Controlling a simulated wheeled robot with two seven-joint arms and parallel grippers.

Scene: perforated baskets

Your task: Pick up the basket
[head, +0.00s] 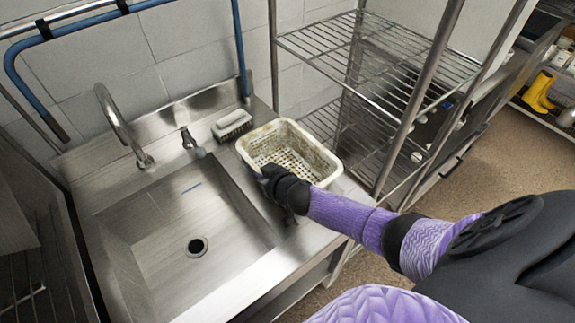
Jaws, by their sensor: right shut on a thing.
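A cream perforated basket (290,133) with dirty, stained walls is on the steel counter to the right of the sink, in the head view. It looks upright and empty. My right gripper (268,178) is at the basket's near-left side, shut on its rim. The fingertips are dark and small, and partly hidden against the basket wall. I cannot tell whether the basket's base touches the counter. My left gripper is not in view.
A steel sink (190,238) with a tap (122,125) lies left of the basket. A brush (232,124) lies just behind it. A wire rack (368,45) with metal posts stands close on the right. Yellow boots (539,92) are far right.

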